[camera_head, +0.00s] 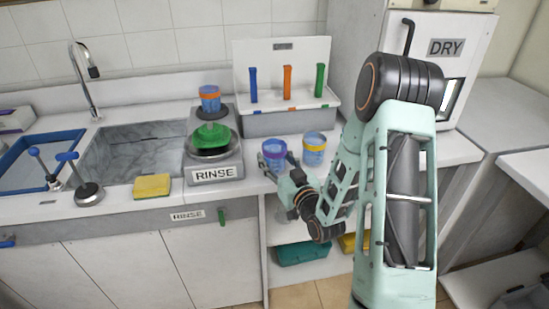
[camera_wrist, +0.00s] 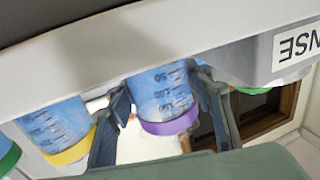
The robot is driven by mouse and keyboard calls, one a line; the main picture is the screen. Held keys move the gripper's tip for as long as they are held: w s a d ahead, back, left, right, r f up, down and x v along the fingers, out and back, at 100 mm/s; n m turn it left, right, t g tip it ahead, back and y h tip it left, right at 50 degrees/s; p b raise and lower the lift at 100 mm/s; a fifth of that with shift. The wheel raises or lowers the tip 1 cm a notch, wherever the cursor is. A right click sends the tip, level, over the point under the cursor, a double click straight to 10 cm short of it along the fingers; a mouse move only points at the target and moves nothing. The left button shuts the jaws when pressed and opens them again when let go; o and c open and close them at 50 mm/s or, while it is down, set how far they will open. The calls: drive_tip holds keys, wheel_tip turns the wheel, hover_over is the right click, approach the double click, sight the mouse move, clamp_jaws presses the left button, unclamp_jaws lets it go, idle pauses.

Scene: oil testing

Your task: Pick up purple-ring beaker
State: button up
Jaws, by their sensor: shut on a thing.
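The purple-ring beaker (camera_head: 274,150) is a clear blue cup with a purple rim, upright at the counter's front, right of the rinse station. My gripper (camera_head: 272,164) is shut around its sides. In the wrist view, which looks upside down, the beaker (camera_wrist: 163,98) sits between my two dark fingers, its purple ring and measuring marks visible. Its base is partly hidden, so I cannot tell whether it touches the counter. A yellow-ring beaker (camera_head: 314,149) stands just to its right, apart from it.
The rinse station (camera_head: 215,173) with a green bowl and an orange-rimmed cup (camera_head: 210,99) stands to the left. A white rack (camera_head: 285,75) with blue, orange and green handles is behind. A yellow sponge (camera_head: 152,186) lies by the sink. The dryer (camera_head: 440,70) stands at right.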

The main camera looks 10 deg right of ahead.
sight(278, 143)
drive_tip(key=shift+r, duration=0.15)
drive_tip(key=shift+r, duration=0.6)
drive_tip(key=r, duration=0.1)
drive_tip(key=s+r+p, duration=0.1)
drive_tip(key=r, duration=0.1)
drive_tip(key=s+r+p, duration=0.1)
drive_tip(key=shift+d+r, duration=0.3)
drive_tip(key=shift+r, duration=0.1)
drive_tip(key=s+d+r+p, duration=0.1)
drive_tip(key=s+r+p, duration=0.3)
drive_tip(key=s+p, duration=0.1)
drive_tip(key=shift+s+d+r, duration=0.2)
drive_tip(key=shift+d+r, duration=0.05)
drive_tip(key=shift+r, duration=0.05)
